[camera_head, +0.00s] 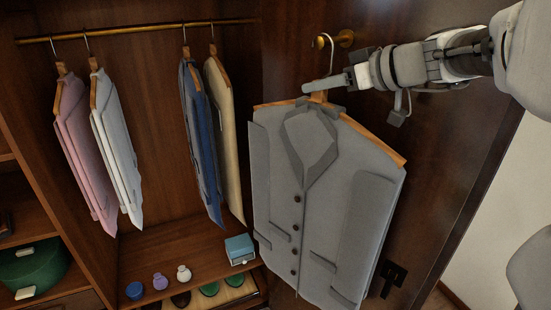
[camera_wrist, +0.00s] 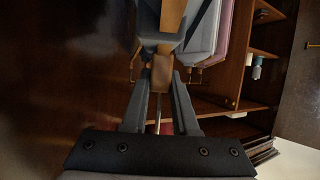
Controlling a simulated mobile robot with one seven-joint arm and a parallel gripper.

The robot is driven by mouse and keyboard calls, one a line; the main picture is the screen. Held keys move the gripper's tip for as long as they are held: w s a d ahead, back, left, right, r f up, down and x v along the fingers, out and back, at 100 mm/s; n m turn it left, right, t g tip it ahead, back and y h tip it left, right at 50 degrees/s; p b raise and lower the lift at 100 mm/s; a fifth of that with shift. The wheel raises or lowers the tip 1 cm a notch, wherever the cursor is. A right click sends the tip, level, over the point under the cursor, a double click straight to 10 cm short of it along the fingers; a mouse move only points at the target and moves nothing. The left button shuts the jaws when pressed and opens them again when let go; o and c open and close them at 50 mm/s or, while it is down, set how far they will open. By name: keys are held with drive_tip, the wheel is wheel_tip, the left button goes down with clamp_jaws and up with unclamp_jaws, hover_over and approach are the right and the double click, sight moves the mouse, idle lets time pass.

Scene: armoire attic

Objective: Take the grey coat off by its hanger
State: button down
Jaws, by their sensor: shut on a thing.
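The grey coat (camera_head: 345,205) hangs on a wooden hanger (camera_head: 375,145) in front of the dark door in the head view. The hanger's metal hook (camera_head: 331,55) rises beside a brass peg (camera_head: 346,39) on the door. I cannot tell whether the hook touches the peg. My gripper (camera_head: 319,92) reaches in from the right and is shut on the hanger at its neck, just above the coat's collar. In the wrist view, the hanger's wood (camera_wrist: 161,72) lies between my two fingers, with grey cloth beside it.
Pink (camera_head: 82,150), white (camera_head: 117,140), blue (camera_head: 203,145) and cream (camera_head: 225,130) garments hang from a brass rail (camera_head: 140,31) at left. A blue box (camera_head: 240,249) and small round items stand on the shelf below. A green round box (camera_head: 35,268) sits far left.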

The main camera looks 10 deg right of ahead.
drive_tip(key=shift+r, duration=1.8)
drive_tip(key=shift+s, duration=0.1)
drive_tip(key=shift+s+d+f, duration=0.1)
drive_tip(key=shift+s+d, duration=0.1)
drive_tip(key=shift+d, duration=0.05)
drive_tip(key=s+d+p, duration=0.7)
drive_tip(key=s+d, duration=0.7)
drive_tip(key=s, duration=0.3)
drive_tip(key=s+d+p, duration=0.7)
drive_tip(key=s+d, duration=0.8)
drive_tip(key=s, duration=0.2)
drive_tip(key=shift+s+p, duration=0.3)
drive_tip(key=shift+p, duration=0.1)
